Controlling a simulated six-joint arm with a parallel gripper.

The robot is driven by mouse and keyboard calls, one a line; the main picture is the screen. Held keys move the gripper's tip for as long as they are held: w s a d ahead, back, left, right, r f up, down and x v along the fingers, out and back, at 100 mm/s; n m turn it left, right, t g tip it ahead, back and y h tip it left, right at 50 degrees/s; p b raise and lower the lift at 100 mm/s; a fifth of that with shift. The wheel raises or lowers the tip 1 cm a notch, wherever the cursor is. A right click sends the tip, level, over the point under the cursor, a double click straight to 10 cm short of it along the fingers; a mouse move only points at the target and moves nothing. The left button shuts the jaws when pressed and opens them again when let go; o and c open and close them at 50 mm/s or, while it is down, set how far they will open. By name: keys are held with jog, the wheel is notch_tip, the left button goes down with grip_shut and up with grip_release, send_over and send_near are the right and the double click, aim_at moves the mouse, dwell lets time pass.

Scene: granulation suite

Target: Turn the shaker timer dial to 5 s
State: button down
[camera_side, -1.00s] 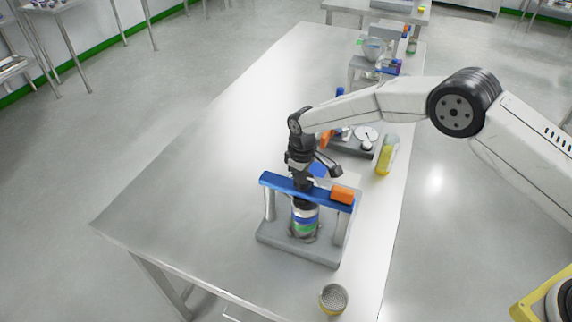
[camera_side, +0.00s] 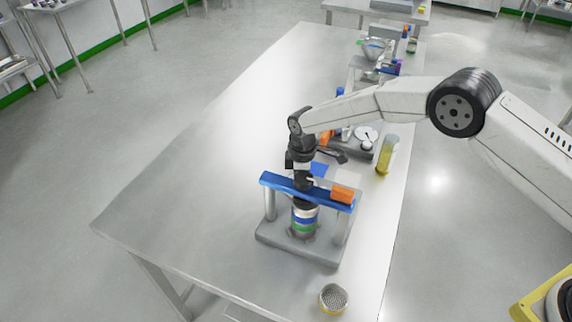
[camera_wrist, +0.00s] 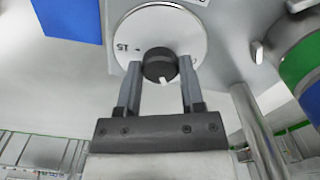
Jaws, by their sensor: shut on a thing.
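The timer dial is a white disc (camera_wrist: 187,32) with a black knob (camera_wrist: 157,60) in the wrist view. A white pointer mark (camera_wrist: 164,80) sits on the knob's lower edge, and an upside-down "15" is printed at the disc's left. My gripper (camera_wrist: 160,70) has its two fingers closed on the knob's sides. In the side view the shaker has a grey base (camera_side: 275,243), a blue crossbar (camera_side: 283,186) and a banded sieve stack (camera_side: 303,222). My gripper (camera_side: 303,190) points down behind the crossbar there, which hides the fingertips and the dial.
An orange block (camera_side: 342,195) sits on the crossbar's right end. A mesh-topped cup (camera_side: 333,299) stands near the table's front edge. A yellow-filled bottle (camera_side: 386,158) and a balance (camera_side: 362,148) stand behind the shaker. The left of the table (camera_side: 190,180) is clear.

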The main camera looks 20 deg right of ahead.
jog(key=shift+c, duration=1)
grip_release()
jog(key=shift+r, duration=0.15)
jog(key=shift+r, duration=3.8)
